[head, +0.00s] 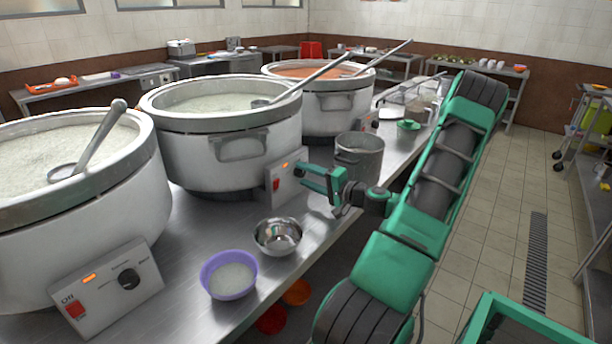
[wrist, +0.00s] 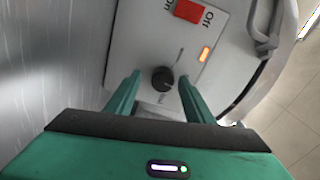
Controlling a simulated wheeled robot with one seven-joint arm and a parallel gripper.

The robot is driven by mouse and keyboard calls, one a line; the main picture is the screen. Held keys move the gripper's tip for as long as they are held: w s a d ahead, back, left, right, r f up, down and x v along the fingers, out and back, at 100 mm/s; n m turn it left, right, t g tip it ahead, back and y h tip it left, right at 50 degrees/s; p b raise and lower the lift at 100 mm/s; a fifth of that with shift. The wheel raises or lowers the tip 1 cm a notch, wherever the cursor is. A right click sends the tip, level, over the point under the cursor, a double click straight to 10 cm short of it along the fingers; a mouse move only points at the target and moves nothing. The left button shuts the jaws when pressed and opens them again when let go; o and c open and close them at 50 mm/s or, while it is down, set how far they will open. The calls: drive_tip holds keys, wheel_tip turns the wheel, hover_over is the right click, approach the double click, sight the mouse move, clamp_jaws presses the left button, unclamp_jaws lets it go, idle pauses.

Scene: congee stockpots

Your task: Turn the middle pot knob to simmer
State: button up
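The middle pot (head: 222,140) is a large white stockpot of pale congee with a ladle leaning in it. Its control box (head: 288,178) faces my gripper and has a red switch and a lit orange light. In the wrist view the black round knob (wrist: 163,79) sits on the white panel (wrist: 140,50), ahead of and between my two fingertips. My gripper (head: 306,177) is open, with green fingers on either side of the knob's line; it also shows in the wrist view (wrist: 158,84). I cannot tell whether the fingers touch the panel. In the head view the knob is hidden.
A metal bowl (head: 278,236) and a purple bowl of congee (head: 229,275) stand on the steel counter (head: 190,225) in front. A grey metal pot (head: 359,157) stands close behind my gripper. The left pot (head: 80,220) and the far pot (head: 338,110) flank the middle one.

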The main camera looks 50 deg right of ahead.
drive_tip(key=shift+r, duration=0.1)
drive_tip(key=s, duration=1)
drive_tip(key=shift+s+d+r, duration=0.2)
drive_tip(key=shift+s+d, duration=0.05)
drive_tip(key=shift+s, duration=0.05)
